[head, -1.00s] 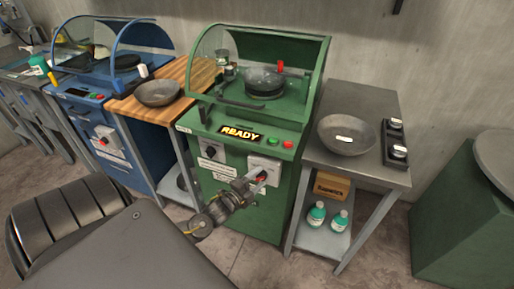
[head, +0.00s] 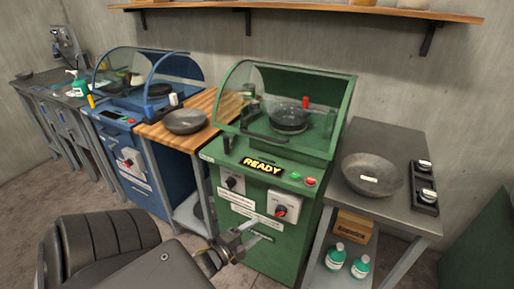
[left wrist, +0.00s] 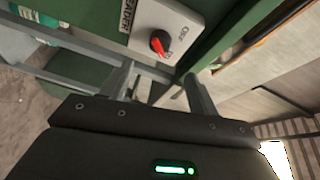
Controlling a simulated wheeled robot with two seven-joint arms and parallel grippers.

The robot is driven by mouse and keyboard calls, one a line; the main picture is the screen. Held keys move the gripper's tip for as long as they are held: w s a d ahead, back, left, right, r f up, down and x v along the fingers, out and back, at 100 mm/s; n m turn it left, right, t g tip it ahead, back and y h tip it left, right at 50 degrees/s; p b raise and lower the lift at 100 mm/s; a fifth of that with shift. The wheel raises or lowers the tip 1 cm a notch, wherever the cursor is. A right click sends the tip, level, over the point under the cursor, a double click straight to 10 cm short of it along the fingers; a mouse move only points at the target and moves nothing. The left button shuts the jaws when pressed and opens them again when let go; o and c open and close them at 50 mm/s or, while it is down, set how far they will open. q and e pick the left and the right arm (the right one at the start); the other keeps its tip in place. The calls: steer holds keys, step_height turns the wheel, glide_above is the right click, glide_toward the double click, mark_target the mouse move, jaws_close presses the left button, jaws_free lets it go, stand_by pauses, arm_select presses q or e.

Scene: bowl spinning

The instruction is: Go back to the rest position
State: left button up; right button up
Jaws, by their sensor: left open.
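My left gripper (head: 255,236) is open and empty in front of the lower front of the green machine (head: 262,225). In the left wrist view its two fingers (left wrist: 162,88) stand apart with nothing between them. The machine's red switch knob (head: 281,211) sits on a white box, up and right of the gripper and apart from it. The knob also shows in the left wrist view (left wrist: 159,42), beyond the fingers. The display (head: 262,165) reads READY. A dark bowl (head: 289,114) sits inside the machine under its clear cover. My right gripper is not in view.
A metal table (head: 400,140) at right holds a grey bowl (head: 371,176) and a dark tray (head: 427,204). At left are a wooden table (head: 205,108) with another bowl (head: 185,121) and a blue machine (head: 160,185). A shelf (head: 300,7) runs along the wall.

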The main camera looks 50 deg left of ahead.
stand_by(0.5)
arm_select(q)
steer(key=s+a+f+n+g+y, duration=0.1)
steer(key=s+f+n+g, duration=0.3)
steer(key=f, duration=0.6)
steer(key=s+a+f+n+g+y, duration=0.1)
steer(key=s+a+f+n+g, duration=0.15)
steer(key=s+f, duration=0.55)
steer(key=s+f+n+g+y, duration=0.1)
steer(key=s+f+n+g, duration=0.3)
steer(key=f, duration=0.7)
steer(key=s+d+f+n+g, duration=0.1)
steer(key=s+d+f+g, duration=0.15)
steer(key=s+f, duration=0.35)
steer(key=s+d+f+n+g, duration=0.25)
steer(key=s+f, duration=0.25)
steer(key=s, duration=0.3)
steer(key=s+d+f+g+h, duration=0.1)
steer(key=s+d+f, duration=0.1)
steer(key=d, duration=0.7)
steer(key=shift+s+d+f+h+p, duration=0.3)
steer(key=shift+s+h+p, duration=0.1)
steer(key=shift+s+p, duration=0.1)
